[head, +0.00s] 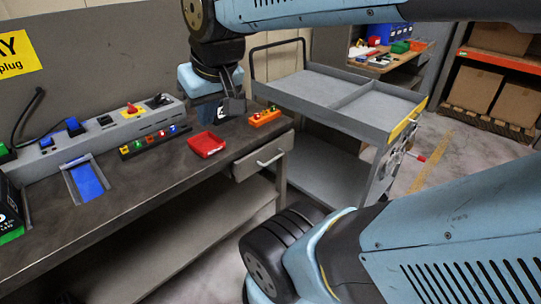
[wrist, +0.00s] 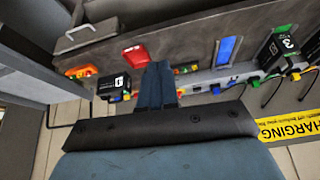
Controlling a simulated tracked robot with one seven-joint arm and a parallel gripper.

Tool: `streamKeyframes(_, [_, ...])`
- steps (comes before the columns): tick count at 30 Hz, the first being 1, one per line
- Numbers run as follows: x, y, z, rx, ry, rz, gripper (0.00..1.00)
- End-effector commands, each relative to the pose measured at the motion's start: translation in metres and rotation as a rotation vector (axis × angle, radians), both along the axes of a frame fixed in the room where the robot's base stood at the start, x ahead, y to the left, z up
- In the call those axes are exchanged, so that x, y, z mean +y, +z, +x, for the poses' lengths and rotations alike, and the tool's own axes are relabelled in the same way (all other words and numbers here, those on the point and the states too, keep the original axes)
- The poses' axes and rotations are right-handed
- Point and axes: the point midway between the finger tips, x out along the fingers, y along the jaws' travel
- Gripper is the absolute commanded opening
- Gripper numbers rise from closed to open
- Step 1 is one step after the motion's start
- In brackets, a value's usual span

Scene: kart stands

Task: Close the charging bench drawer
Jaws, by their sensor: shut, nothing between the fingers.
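The charging bench (head: 140,178) runs along the left in the head view. Its grey drawer (head: 247,170) is under the right end of the bench top, with a pale bar handle (head: 271,158). The drawer and handle also show at the upper left of the wrist view (wrist: 85,37). I cannot tell exactly how far the drawer stands out. My gripper (head: 233,104) is above the back of the bench top, behind and apart from the drawer front. Its fingers are together and empty in the wrist view (wrist: 158,72).
A red tray (head: 206,144) and an orange block (head: 265,117) lie on the bench top. A black battery marked 1 (wrist: 113,86) is close beside my fingers. A grey cart (head: 345,95) stands right of the bench. Floor shows in front of the drawer.

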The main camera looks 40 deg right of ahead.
Motion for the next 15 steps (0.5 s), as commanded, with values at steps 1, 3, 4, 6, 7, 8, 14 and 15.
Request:
streamKeyframes(1, [-0.002, -0.004, 0.003, 0.023, -0.015, 0.009, 0.0])
streamKeyframes(3, [-0.007, -0.011, 0.009, 0.064, -0.043, 0.031, 0.0])
streamKeyframes(4, [-0.009, -0.014, 0.012, 0.085, -0.059, 0.044, 0.0])
streamKeyframes(6, [-0.013, -0.024, 0.019, 0.142, -0.101, 0.08, 0.0])
streamKeyframes(7, [-0.014, -0.029, 0.023, 0.167, -0.121, 0.099, 0.0])
streamKeyframes(8, [-0.016, -0.034, 0.026, 0.193, -0.14, 0.117, 0.0])
streamKeyframes(14, [-0.031, -0.064, 0.047, 0.349, -0.273, 0.257, 0.0])
streamKeyframes(15, [-0.035, -0.07, 0.051, 0.379, -0.3, 0.289, 0.0])
